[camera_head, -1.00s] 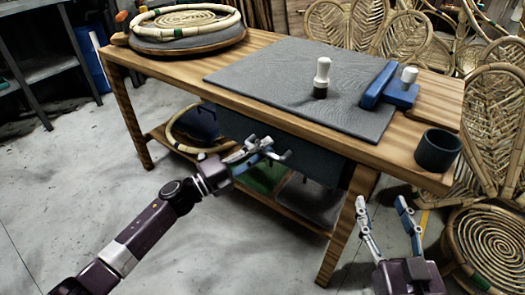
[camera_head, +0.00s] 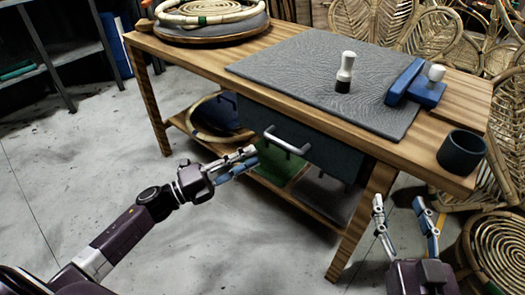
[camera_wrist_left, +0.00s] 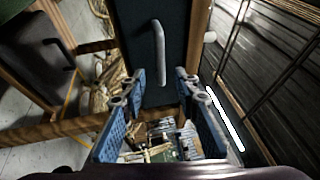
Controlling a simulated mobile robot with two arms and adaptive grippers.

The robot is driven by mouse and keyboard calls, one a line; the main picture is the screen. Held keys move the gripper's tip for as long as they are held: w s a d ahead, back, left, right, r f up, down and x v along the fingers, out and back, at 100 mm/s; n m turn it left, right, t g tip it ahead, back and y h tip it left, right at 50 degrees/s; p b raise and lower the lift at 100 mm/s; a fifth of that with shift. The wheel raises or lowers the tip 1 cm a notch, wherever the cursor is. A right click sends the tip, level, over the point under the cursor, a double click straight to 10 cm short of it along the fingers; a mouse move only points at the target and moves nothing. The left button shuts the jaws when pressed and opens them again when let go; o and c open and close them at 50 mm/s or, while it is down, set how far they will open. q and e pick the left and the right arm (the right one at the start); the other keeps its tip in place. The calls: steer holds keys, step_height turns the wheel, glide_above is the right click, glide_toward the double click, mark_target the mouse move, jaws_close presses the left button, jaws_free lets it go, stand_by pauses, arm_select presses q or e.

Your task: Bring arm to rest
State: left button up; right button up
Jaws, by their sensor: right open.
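My left gripper (camera_head: 250,157) is in front of the workbench, just left of and apart from the metal drawer handle (camera_head: 288,143). In the left wrist view its blue-padded fingers (camera_wrist_left: 158,82) stand apart with nothing between them. The handle (camera_wrist_left: 158,50) shows beyond them on the dark drawer front (camera_wrist_left: 138,30). My right gripper (camera_head: 398,203) is open and empty, low at the right, in front of the bench's right leg.
The workbench (camera_head: 215,83) carries a grey mat (camera_head: 290,65), a white-handled tool (camera_head: 345,72), a blue block fixture (camera_head: 405,80) and a dark cup (camera_head: 461,152). Rattan chairs (camera_head: 365,20) stand behind. A coiled rattan seat (camera_head: 497,250) is at right. Floor at lower middle is clear.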

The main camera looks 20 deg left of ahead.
arm_select(q)
steer(key=shift+s+a, duration=0.4)
steer(key=shift+s, duration=0.05)
